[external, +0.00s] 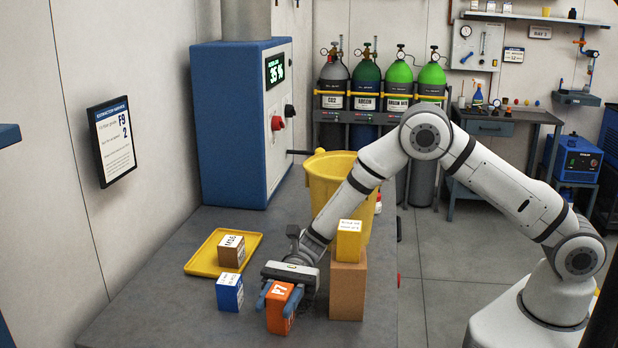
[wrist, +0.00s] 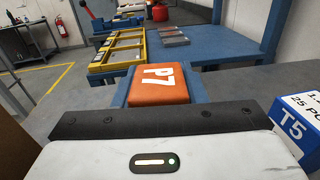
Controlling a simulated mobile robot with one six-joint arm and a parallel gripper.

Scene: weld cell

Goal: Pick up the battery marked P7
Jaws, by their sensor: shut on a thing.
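The orange battery marked P7 (external: 280,312) is at the front of the grey bench, with its label facing up. It also shows in the wrist view (wrist: 158,83), straight ahead of my gripper's palm. My gripper (external: 279,294) reaches down over the bench with its blue fingers on either side of the battery, shut on it. In the wrist view a blue finger shows along each side of the orange block. The battery's underside is hidden, so I cannot tell whether it touches the bench.
A blue block marked T5 (wrist: 296,126) stands close by, left of the battery in the external view (external: 229,293). A yellow tray (external: 200,262) holds a brown block (external: 232,252). A yellow block (external: 349,241) sits on a tall cardboard box (external: 347,290) beside my gripper. A yellow bin (external: 325,185) stands behind.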

